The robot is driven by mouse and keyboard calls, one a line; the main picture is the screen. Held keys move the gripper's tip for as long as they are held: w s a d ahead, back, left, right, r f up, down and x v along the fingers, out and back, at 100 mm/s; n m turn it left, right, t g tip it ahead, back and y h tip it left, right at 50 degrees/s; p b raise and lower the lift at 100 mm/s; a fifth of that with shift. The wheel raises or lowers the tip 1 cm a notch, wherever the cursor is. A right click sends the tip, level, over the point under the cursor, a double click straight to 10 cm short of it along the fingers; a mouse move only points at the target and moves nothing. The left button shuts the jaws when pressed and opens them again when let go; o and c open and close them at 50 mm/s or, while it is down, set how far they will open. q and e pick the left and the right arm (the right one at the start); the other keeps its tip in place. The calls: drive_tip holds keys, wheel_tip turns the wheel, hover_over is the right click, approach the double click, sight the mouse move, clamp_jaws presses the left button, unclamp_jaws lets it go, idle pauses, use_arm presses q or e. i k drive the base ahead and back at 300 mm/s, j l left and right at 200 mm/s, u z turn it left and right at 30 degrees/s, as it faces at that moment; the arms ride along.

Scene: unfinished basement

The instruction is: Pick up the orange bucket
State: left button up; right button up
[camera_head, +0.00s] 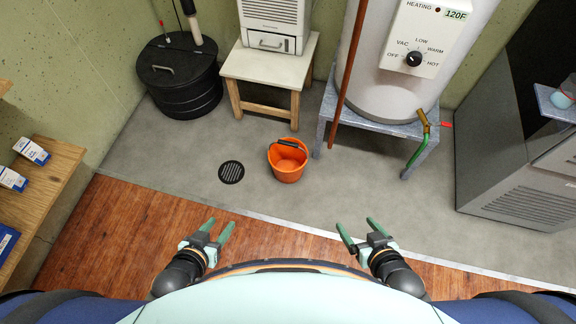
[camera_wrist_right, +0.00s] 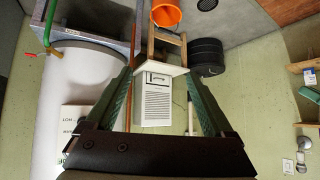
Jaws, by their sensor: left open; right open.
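The orange bucket (camera_head: 287,166) stands upright on the grey concrete floor, with its dark-gripped handle lying at the rim. It looks empty inside. It also shows at the top of the right wrist view (camera_wrist_right: 166,13), partly cut off by the frame edge. My left gripper (camera_head: 217,229) is open and empty, in front of the bucket and to its left. My right gripper (camera_head: 360,233) is open and empty, in front of the bucket and to its right. Its two green fingers (camera_wrist_right: 162,98) show spread apart in the right wrist view. Neither gripper touches the bucket.
A floor drain (camera_head: 231,172) lies left of the bucket. Behind stand a wooden stool (camera_head: 266,68) and a black lidded bin (camera_head: 180,75). A water heater (camera_head: 380,85) on a metal stand (camera_head: 408,130) is close behind right. A wooden shelf (camera_head: 50,190) is at left.

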sight(288, 157)
drive_tip(key=i+j+z, duration=0.15)
drive_tip(key=z, duration=0.25)
drive_tip(key=i+j+z, duration=0.1)
drive_tip(key=z, duration=0.25)
drive_tip(key=i+j+z, duration=0.1)
drive_tip(key=j, duration=0.2)
drive_tip(key=i+j+z, duration=0.1)
drive_tip(key=j, duration=0.25)
drive_tip(key=i+j+z, duration=0.15)
drive_tip(key=j, duration=0.15)
drive_tip(key=i+j, duration=0.1)
drive_tip(key=j, duration=0.35)
drive_tip(key=i+j, duration=0.15)
drive_tip(key=j, duration=0.35)
drive_tip(key=z, duration=0.05)
